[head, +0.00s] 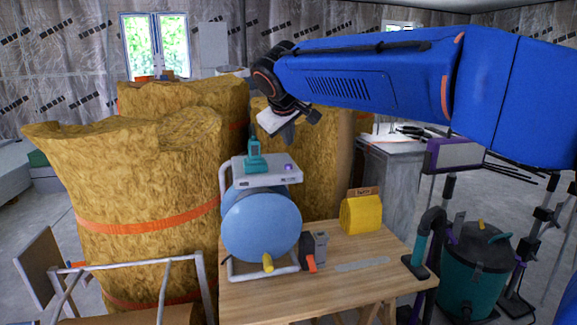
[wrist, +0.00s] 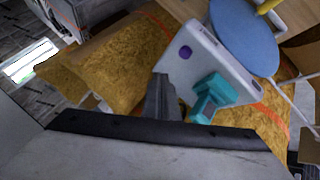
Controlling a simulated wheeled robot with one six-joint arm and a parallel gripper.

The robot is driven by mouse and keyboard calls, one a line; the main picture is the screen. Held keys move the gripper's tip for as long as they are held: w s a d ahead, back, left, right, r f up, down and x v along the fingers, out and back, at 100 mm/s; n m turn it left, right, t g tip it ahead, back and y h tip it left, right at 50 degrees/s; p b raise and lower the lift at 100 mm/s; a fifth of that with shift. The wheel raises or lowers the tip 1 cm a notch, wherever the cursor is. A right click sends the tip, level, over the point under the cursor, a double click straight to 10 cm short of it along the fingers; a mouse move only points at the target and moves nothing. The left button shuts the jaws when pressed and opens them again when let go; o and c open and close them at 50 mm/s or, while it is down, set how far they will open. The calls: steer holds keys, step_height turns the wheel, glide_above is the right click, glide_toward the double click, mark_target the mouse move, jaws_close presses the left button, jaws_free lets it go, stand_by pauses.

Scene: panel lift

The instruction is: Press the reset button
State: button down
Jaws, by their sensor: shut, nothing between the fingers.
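A blue tank machine (head: 262,222) stands on the wooden table, with a grey-white top panel (head: 262,180) over it. A small purple button (head: 289,168) sits on that panel, towards its right end; it also shows in the wrist view (wrist: 185,52). A teal tool (head: 254,156) stands on the panel to the left of the button, and it shows in the wrist view (wrist: 208,98) too. My gripper (head: 288,138) is shut and empty, above and behind the panel in the head view. In the wrist view its fingertips (wrist: 161,82) point near the panel's edge, apart from the button.
The wooden table (head: 370,285) also holds a yellow bag (head: 361,213), a grey and orange block (head: 314,248) and a flat metal strip (head: 361,264). Large yellow insulation rolls (head: 150,185) stand behind and left. A teal vacuum (head: 475,262) stands on the right.

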steer(key=shift+f, duration=2)
steer(key=shift+f, duration=0.15)
stand_by(0.5)
steer(key=shift+f, duration=0.2)
steer(key=shift+f, duration=0.55)
stand_by(0.9)
steer(key=shift+r, duration=0.95)
steer(key=shift+r, duration=0.1)
step_height(320, 180, up, 5)
steer(key=shift+f, duration=0.1)
stand_by(0.6)
